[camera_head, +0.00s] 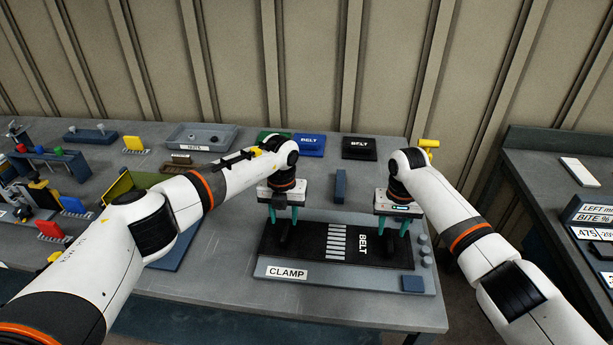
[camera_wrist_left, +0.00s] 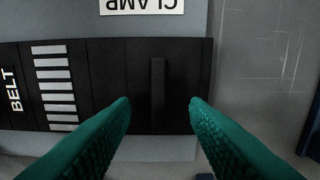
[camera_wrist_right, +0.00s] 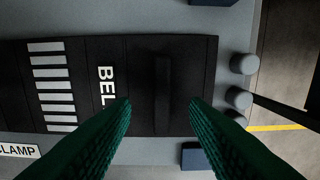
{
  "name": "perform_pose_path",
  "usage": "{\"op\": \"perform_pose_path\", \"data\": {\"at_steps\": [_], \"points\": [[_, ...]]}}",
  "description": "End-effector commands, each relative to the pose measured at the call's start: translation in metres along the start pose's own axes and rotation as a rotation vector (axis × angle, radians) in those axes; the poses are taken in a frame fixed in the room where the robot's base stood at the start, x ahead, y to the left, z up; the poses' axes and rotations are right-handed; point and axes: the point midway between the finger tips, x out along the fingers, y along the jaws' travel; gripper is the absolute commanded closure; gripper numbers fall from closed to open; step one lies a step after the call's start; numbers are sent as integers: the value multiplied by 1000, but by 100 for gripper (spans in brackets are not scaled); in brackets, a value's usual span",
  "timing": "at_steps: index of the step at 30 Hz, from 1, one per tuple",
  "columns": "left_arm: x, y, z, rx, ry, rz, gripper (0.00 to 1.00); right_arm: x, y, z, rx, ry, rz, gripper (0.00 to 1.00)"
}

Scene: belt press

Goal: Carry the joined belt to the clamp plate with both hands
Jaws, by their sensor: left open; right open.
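The joined black belt (camera_head: 312,245) lies flat on the grey clamp plate (camera_head: 345,280), with white bars at its middle and the word BELT. It has a raised black grip at each end, one in the left wrist view (camera_wrist_left: 157,85) and one in the right wrist view (camera_wrist_right: 162,95). My left gripper (camera_head: 283,220) is open above the belt's left end, its teal fingers on either side of the grip. My right gripper (camera_head: 393,224) is open above the right end, fingers likewise spread to both sides of that grip. Neither holds anything; exact fingertip height is unclear.
Grey knobs (camera_head: 424,251) and a blue block (camera_head: 413,284) sit on the plate's right side. A blue bar (camera_head: 340,186) stands behind it. Blue (camera_head: 309,146) and black (camera_head: 359,148) belt pieces and a NUTS tray (camera_head: 200,136) are farther back. Fixtures crowd the left.

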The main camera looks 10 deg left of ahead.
Motion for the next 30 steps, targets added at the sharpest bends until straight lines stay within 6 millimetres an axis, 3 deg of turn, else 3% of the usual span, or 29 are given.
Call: {"op": "perform_pose_path", "data": {"at_steps": [10, 30], "points": [[-19, 0, 0, -1, 0, 0, 58, -13, 0, 0, 0, 0, 0, 58], [-30, -10, 0, -2, 0, -1, 58, -22, 0, 0, 0, 0, 0, 58]]}}
